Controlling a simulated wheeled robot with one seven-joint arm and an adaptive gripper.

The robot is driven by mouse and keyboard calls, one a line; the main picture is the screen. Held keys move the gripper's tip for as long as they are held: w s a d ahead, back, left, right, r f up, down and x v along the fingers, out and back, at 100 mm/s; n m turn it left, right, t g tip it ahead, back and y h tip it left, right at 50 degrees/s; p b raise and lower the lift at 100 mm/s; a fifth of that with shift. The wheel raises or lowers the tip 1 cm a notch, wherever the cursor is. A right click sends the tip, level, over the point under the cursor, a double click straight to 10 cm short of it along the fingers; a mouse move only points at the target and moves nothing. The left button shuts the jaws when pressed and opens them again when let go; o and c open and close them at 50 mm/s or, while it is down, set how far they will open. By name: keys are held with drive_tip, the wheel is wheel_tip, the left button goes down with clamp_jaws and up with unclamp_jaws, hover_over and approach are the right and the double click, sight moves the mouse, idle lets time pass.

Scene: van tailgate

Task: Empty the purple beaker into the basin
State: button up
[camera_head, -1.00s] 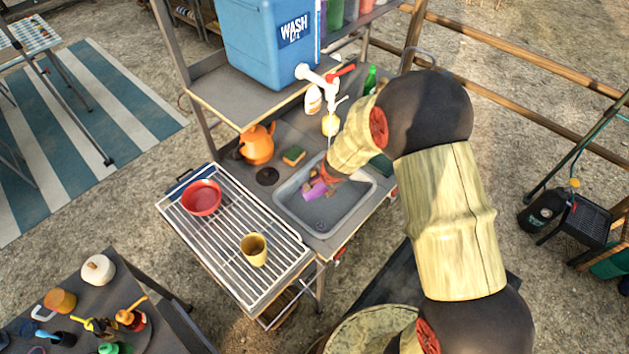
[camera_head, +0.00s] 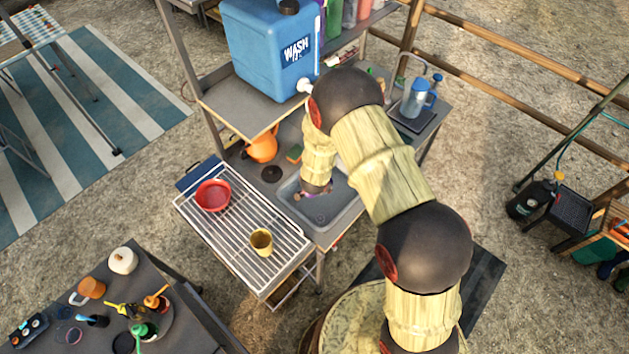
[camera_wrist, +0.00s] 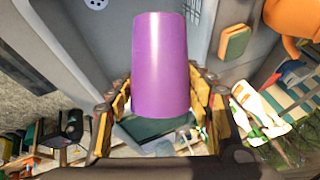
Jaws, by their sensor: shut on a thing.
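My gripper (camera_wrist: 160,88) is shut on the purple beaker (camera_wrist: 161,55), with one finger on each side of it in the wrist view. The beaker's smooth side faces the wrist camera; its mouth and contents cannot be made out. In the head view my gripper (camera_head: 308,193) is over the grey basin (camera_head: 334,224), and my wrist hides most of the beaker. The basin (camera_wrist: 85,40) also shows behind the beaker in the wrist view. I cannot tell how far above the basin floor the beaker is.
A slatted rack with a red bowl (camera_head: 213,195) and a yellow cup (camera_head: 261,242) is left of the basin. An orange kettle (camera_head: 263,147) and a sponge (camera_head: 293,153) stand behind it. A blue water tank (camera_head: 262,50) is above; a jug (camera_head: 415,97) is right.

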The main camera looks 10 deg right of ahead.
drive_tip(key=h+p, duration=0.1)
drive_tip(key=r+p, duration=0.1)
drive_tip(key=p, duration=0.1)
drive_tip(key=shift+s+a+n+h, duration=0.1)
drive_tip(key=shift+n+h, duration=0.2)
drive_tip(key=shift+h, duration=0.1)
drive_tip(key=t+h, duration=0.1)
drive_tip(key=h, duration=0.1)
drive_tip(key=shift+n+h, duration=0.4)
drive_tip(key=shift+r+t+h+b, duration=0.15)
drive_tip(key=shift+t+h+b, duration=0.45)
drive_tip(key=shift+h+b, duration=0.35)
drive_tip(key=shift+r+n+t+h+b, duration=0.4)
drive_tip(key=shift+h+b, duration=0.35)
drive_tip(key=shift+b, duration=0.45)
drive_tip(key=shift+r+n+h, duration=0.3)
drive_tip(key=shift+r+h, duration=0.1)
drive_tip(key=shift+r, duration=0.05)
drive_tip(key=shift+d+f, duration=0.1)
drive_tip(key=shift+d, duration=0.1)
